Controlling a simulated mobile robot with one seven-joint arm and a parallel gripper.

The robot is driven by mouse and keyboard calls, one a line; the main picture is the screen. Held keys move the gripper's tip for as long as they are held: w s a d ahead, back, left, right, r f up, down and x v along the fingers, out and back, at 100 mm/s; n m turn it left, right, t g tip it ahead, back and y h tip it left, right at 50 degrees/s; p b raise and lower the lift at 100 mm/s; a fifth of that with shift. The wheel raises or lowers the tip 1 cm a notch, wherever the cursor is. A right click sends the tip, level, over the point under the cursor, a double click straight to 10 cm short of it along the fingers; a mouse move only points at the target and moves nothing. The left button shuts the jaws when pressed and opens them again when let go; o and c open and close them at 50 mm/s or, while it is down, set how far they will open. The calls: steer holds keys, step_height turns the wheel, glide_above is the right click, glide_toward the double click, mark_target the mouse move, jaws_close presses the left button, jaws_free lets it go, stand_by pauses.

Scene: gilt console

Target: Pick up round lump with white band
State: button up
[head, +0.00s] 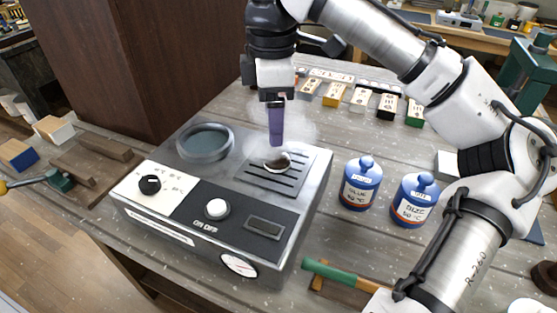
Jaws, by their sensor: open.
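A small dark round lump with a white band (278,162) lies on the dark slotted plate (262,181) at the right of the grey machine's top. My gripper (276,143) points straight down above the lump, with its purple finger end a little over it. The fingers are seen edge-on and overlap, so the gap between them is hidden. The gripper is open and nothing shows held in it. A pale haze surrounds the fingers.
The machine's round grey dish (205,142) is left of the plate, with knobs in front. Two blue lidded jars (361,186) (414,202) stand to the right. Several labelled blocks (334,94) line the back. A dark brown cabinet (140,60) stands behind left.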

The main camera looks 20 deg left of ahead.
mark_target(275, 157)
steer(key=shift+d+f+p, duration=0.15)
steer(key=shift+f+p, duration=0.35)
steer(key=shift+f, duration=3.45)
steer(key=c, duration=1.1)
steer(key=shift+r, duration=0.15)
steer(key=shift+c, duration=0.2)
